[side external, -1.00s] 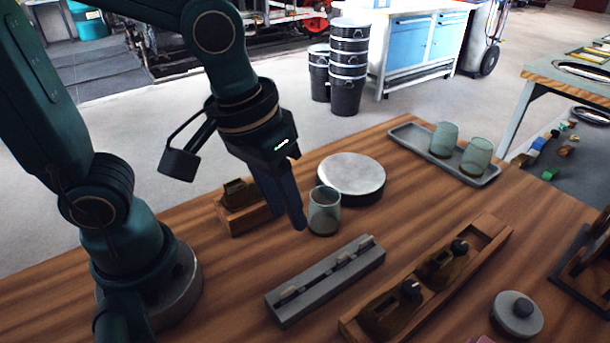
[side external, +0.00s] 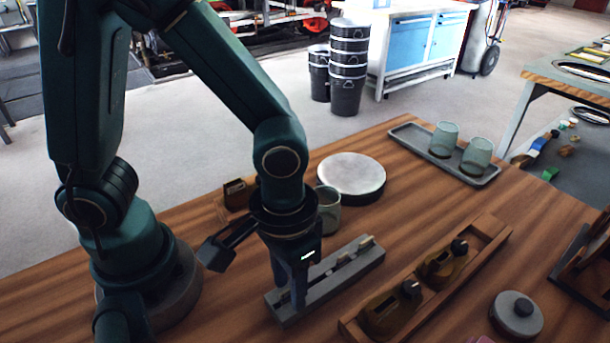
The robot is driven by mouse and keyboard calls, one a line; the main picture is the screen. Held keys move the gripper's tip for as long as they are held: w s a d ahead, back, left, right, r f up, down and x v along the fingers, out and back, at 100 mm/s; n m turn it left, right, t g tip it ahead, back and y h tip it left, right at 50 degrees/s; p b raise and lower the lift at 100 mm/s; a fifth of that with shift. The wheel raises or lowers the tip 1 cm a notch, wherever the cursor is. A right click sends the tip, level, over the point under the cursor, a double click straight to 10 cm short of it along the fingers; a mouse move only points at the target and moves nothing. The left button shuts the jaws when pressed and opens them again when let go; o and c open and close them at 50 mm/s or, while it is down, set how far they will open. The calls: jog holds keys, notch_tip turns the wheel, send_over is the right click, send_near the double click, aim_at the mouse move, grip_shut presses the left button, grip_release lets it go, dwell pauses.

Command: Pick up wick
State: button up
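A long grey holder (side external: 352,274) lies on the table with small pale wicks standing in its slots. Two wicks (side external: 366,241) show at its far right end and middle. The wick at the near left end (side external: 286,297) is mostly hidden by my fingers. My gripper (side external: 290,296) points down over that left end, its fingertips low beside the holder. The two dark fingers look apart, one on each side of that wick. Whether they touch it is not clear.
A greenish glass (side external: 328,211) and a round white-topped tin (side external: 351,174) stand behind my gripper. A wooden tray (side external: 478,250) with brown lamps is to the right. A grey tray (side external: 414,143) with two glasses is at the back. Free table lies between the tin and wooden tray.

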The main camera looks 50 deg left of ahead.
grip_shut()
dwell(0.4)
